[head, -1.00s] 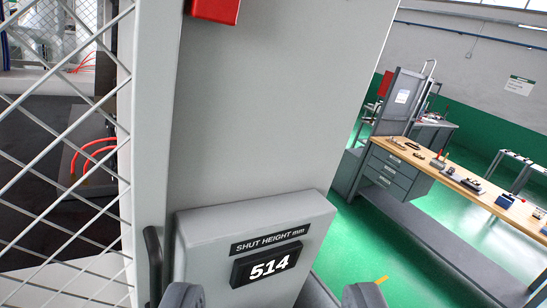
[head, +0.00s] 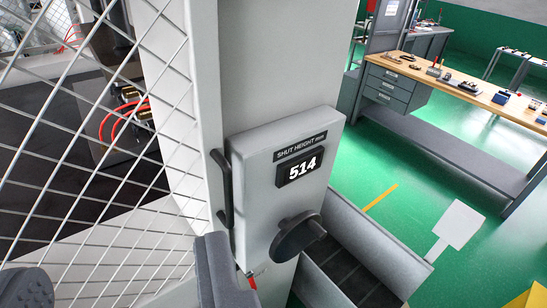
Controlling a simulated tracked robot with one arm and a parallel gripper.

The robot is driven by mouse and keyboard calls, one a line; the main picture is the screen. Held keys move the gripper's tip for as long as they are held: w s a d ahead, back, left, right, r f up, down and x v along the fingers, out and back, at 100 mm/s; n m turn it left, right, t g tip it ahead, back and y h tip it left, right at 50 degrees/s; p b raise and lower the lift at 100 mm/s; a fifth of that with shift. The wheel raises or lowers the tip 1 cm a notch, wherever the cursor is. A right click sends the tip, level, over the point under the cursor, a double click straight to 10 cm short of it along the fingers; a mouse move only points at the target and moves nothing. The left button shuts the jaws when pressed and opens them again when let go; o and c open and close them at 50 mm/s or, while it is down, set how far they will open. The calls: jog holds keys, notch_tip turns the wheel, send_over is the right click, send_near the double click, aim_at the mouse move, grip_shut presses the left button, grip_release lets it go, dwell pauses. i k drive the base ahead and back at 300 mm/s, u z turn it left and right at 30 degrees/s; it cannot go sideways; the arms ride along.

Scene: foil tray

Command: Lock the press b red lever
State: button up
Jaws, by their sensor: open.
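My gripper (head: 120,284) is at the bottom left, open and empty, with its two dark grey fingers wide apart in front of the mesh guard. The right finger is just left of a small red piece (head: 251,282) low on the grey press column. This piece may be the red lever; most of it is hidden or out of view, so its position cannot be told. Above it is a grey box (head: 245,155) with a display (head: 299,170) reading SHUT HEIGHT mm 514. I see no label naming press b.
A black round knob (head: 297,236) sticks out below the display. A black bar handle (head: 223,190) is at the mesh guard's (head: 110,200) edge. A grey chute (head: 365,245) stands to the right. A workbench (head: 465,80) is farther back, with green floor between.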

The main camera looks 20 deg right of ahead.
aim_at(248, 275)
jog(key=z, duration=0.9)
jog(key=k, duration=1.4)
jog(key=u, duration=0.45)
jog(key=i, duration=1)
jog(key=z, duration=0.1)
